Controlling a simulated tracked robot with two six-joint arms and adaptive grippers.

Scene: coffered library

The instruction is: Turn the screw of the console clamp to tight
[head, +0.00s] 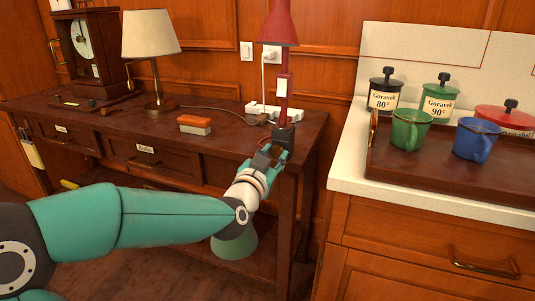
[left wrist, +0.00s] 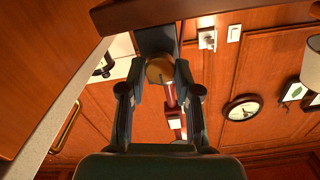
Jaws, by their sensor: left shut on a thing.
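The console clamp (head: 284,136) is a dark block at the front right edge of the wooden console, at the foot of a red lamp (head: 281,25). My left gripper (head: 268,158) is at that edge, just below the clamp. In the left wrist view the dark clamp body (left wrist: 155,38) shows at the top, and the screw's round, tan knob (left wrist: 158,70) sits between the two fingers of my left gripper (left wrist: 157,82). The gripper is shut on the knob. How far the screw is turned cannot be told. My right gripper is not in view.
The console top (head: 235,140) holds a table lamp (head: 152,45), a clock (head: 85,45), an orange-and-white block (head: 194,124) and a white power strip (head: 262,111).

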